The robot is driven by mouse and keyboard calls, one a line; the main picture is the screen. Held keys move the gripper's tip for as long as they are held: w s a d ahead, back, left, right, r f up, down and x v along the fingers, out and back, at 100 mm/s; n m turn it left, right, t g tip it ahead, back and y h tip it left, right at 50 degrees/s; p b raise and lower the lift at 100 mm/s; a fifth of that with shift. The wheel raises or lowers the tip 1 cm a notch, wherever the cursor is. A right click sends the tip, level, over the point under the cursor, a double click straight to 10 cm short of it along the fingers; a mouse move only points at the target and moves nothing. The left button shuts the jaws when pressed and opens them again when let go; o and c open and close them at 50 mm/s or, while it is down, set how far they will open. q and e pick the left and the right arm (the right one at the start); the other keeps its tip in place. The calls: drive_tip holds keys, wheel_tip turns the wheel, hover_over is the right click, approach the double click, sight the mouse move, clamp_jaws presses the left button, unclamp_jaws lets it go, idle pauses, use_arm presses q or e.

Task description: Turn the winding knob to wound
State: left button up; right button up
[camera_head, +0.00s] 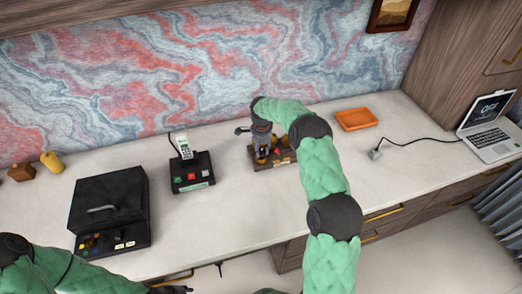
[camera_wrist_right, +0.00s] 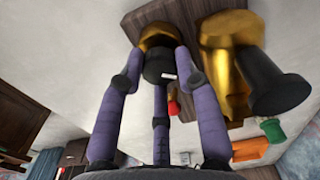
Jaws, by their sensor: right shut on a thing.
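A small wooden device with brass parts (camera_head: 284,157) stands on the counter under my right gripper. My right gripper (camera_head: 263,154) reaches down onto it from above. In the right wrist view the fingers (camera_wrist_right: 160,75) are closed around a black knob with a white mark (camera_wrist_right: 160,68), set on a round brass base (camera_wrist_right: 160,35). Beside it stands a second brass part (camera_wrist_right: 222,62) with a black cylindrical end (camera_wrist_right: 275,85), apart from the fingers. Any wound marking is not legible. My left gripper (camera_head: 175,289) shows only as a dark tip at the bottom edge; its jaws cannot be made out.
A black box with a handle (camera_head: 108,201) and a black phone base with coloured buttons (camera_head: 192,174) stand left of the device. An orange tray (camera_head: 357,119), a charger with cable (camera_head: 375,154) and an open laptop (camera_head: 488,130) are to the right. The counter between is clear.

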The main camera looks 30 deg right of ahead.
sight(262, 151)
drive_tip(key=m, duration=0.4)
drive_tip(key=shift+d+r+m, duration=0.1)
drive_tip(key=shift+d+m, duration=0.1)
drive_tip(key=shift+m, duration=0.1)
idle(0.4)
drive_tip(key=o, duration=0.9)
drive_tip(key=shift+d, duration=0.15)
drive_tip(key=shift+a+r, duration=0.2)
drive_tip(key=shift+r, duration=0.05)
wheel_tip(262, 151, up, 11)
drive_tip(key=shift+r, duration=0.2)
